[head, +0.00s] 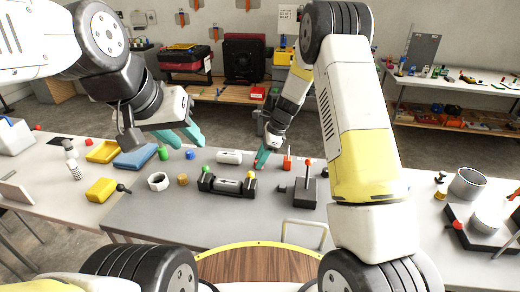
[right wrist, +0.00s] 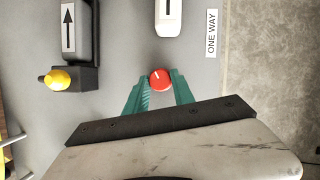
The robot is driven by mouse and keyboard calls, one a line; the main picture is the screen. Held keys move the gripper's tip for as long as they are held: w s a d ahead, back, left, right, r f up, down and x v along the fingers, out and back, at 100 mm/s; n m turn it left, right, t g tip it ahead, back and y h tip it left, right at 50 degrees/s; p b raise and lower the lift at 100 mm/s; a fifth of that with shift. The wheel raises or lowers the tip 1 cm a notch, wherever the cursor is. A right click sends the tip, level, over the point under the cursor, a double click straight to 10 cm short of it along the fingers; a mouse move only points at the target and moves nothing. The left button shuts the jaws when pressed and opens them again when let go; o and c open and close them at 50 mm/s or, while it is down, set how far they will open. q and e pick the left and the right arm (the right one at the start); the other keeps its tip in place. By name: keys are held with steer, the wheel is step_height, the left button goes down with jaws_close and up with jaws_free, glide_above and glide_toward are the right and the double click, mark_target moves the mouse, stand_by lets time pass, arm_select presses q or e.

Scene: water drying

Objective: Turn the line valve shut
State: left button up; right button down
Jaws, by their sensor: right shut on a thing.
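My right gripper (head: 262,158) reaches down to the grey bench mat, just right of the white cylinders. In the right wrist view its teal fingers (right wrist: 160,92) are shut on a round red knob (right wrist: 160,79) with a short white mark. The fingers mostly hide that knob in the head view. I cannot tell which is the line valve. My left gripper (head: 180,136) hangs open and empty above the left part of the bench.
The yellow knob (right wrist: 60,79) is left of the right fingers. Another white cylinder (head: 230,157) lies behind. A ONE WAY label (right wrist: 211,33) lies beyond.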

steer(key=n, duration=0.2)
steer(key=n+g, duration=0.1)
steer(key=n, duration=0.1)
steer(key=n+g, duration=0.1)
steer(key=n, duration=0.1)
steer(key=shift+w+h, duration=0.3)
steer(key=shift+h, duration=0.1)
steer(key=n, duration=0.3)
steer(key=n+g+h, duration=0.1)
steer(key=n, duration=0.2)
steer(key=shift+w+a+g+h, duration=0.1)
steer(key=shift+a+g+h, duration=0.1)
steer(key=shift+g+h, duration=0.1)
steer(key=shift+n, duration=0.3)
steer(key=c, duration=1.1)
jaws_free()
steer(key=shift+o, duration=0.2)
steer(key=v, duration=0.8)
